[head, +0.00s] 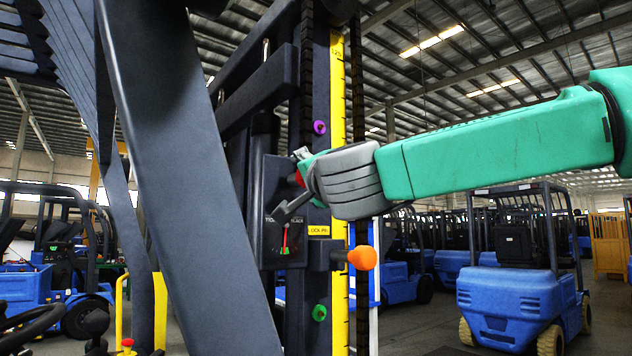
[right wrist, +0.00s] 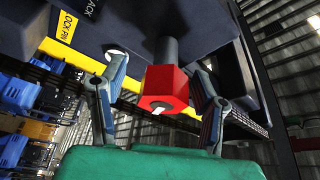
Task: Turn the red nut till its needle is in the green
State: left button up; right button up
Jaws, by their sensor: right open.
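The red nut (right wrist: 165,88) sits on the end of a dark shaft in the right wrist view, with a pale mark on its face. My right gripper (right wrist: 161,62) is open, one finger on each side of the nut with visible gaps. In the head view the red nut (head: 298,178) is mostly hidden by my right gripper (head: 288,184). Below it, a small dark gauge (head: 284,238) shows a red, roughly upright needle and a bit of green; their exact relation is too small to tell. My left gripper is out of view.
An orange knob (head: 362,257) sticks out below right of the gauge, near a yellow lock pin label (head: 318,230). A purple knob (head: 319,127) is above and a green knob (head: 319,312) below. A thick dark beam (head: 190,180) crosses the left side.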

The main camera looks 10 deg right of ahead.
jog(key=s+f, duration=0.2)
jog(key=s, duration=0.8)
jog(key=shift+d, duration=0.3)
jog(key=shift+s+f, duration=0.1)
jog(key=shift+s, duration=0.05)
